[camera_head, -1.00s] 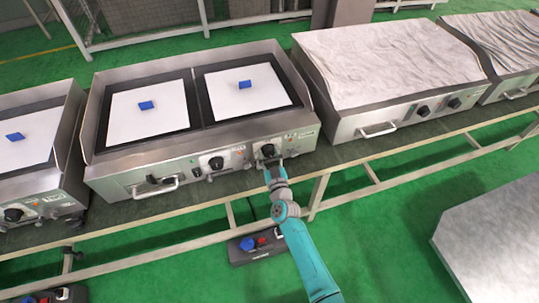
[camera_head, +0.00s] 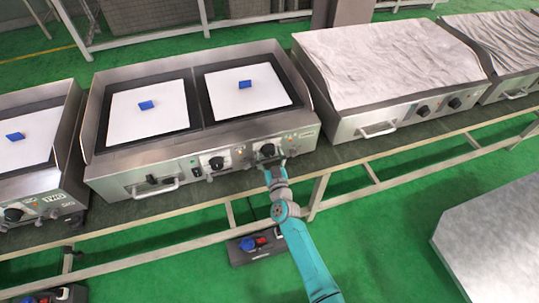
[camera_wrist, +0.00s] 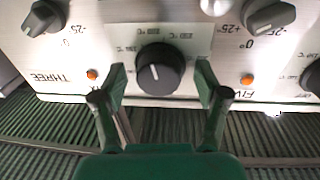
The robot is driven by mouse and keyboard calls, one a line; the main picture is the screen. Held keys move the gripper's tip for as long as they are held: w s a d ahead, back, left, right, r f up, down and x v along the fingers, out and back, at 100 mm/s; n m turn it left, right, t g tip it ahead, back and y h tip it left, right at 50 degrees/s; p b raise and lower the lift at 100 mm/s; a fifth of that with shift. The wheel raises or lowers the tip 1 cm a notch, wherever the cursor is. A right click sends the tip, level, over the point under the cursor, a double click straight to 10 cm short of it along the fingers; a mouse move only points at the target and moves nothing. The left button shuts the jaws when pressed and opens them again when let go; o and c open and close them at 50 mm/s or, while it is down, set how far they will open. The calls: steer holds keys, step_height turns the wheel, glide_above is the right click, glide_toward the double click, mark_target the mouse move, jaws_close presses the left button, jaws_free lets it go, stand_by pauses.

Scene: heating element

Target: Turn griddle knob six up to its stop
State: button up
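The round black knob (camera_wrist: 160,68) is in the middle of the wrist view, on a pale panel with upside-down temperature marks. A short white line shows on its face. A label left of it is mostly hidden by a finger, and only a letter like X shows. My gripper (camera_wrist: 160,88) is open, with one finger on each side of the knob's lower part. Gaps show between the fingers and the knob, and I see no contact. In the head view my gripper (camera_head: 274,166) is at the griddle's front, just below the right-hand knob (camera_head: 267,150).
Neighbouring controls are a grey knob (camera_wrist: 45,17) at upper left, another grey knob (camera_wrist: 268,16) at upper right, and orange lamps (camera_wrist: 247,79). The griddle (camera_head: 205,132) carries two white plates with blue blocks. A covered griddle (camera_head: 390,65) stands to its right.

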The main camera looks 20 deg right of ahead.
steer(key=s+a, duration=0.1)
steer(key=s, duration=1.1)
steer(key=shift+f, duration=0.1)
stand_by(0.4)
steer(key=s+d+r+g+y, duration=0.1)
steer(key=s+d+r, duration=0.1)
steer(key=s, duration=2.2)
steer(key=s+r+g, duration=0.2)
steer(key=s+r, duration=1.1)
steer(key=s, duration=0.4)
steer(key=shift+s+a+n+y, duration=0.3)
steer(key=shift+s+a+n, duration=0.05)
steer(key=shift+n, duration=0.05)
